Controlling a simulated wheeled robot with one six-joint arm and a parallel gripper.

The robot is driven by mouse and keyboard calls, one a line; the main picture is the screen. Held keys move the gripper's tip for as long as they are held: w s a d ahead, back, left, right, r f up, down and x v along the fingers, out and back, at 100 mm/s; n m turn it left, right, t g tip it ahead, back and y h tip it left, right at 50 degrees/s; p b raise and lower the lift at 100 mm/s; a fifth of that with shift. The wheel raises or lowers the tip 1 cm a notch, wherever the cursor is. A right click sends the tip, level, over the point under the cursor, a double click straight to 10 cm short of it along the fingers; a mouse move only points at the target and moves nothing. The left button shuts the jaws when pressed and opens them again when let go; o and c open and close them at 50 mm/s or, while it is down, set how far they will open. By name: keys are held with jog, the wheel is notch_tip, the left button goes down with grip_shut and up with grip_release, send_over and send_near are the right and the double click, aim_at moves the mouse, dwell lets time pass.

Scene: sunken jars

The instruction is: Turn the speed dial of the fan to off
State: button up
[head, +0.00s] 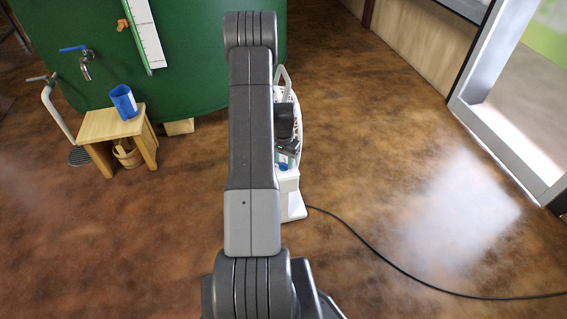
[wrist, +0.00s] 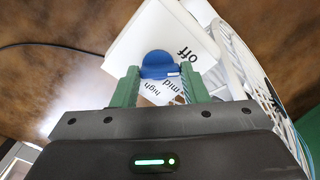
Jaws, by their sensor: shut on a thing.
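The white fan (head: 293,200) stands on the floor, mostly hidden behind my arm in the head view. Its white base panel (wrist: 150,38) fills the middle of the wrist view, with printed "off" (wrist: 190,53), "mid" and "high" marks. The blue speed dial (wrist: 158,62) sits on this panel. My gripper (wrist: 160,73) has its two green fingers shut on the dial, one at each side. A small white mark on the dial is by the right finger, on the side nearer "mid"; its exact setting is hard to tell.
A black cord (head: 390,264) runs from the fan across the floor to the right. A wooden stool (head: 112,124) with a blue cup (head: 123,101) stands left, before a green tank (head: 190,70). The floor on the right is otherwise clear.

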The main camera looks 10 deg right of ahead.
aim_at(283, 163)
jog(key=shift+n+b, duration=0.4)
jog(key=shift+n, duration=0.8)
jog(key=o, duration=1)
jog(key=shift+r, duration=0.2)
notch_tip(283, 163, up, 14)
jog(key=shift+f+p, duration=0.2)
jog(key=shift+p, duration=0.8)
jog(key=shift+f, duration=0.15)
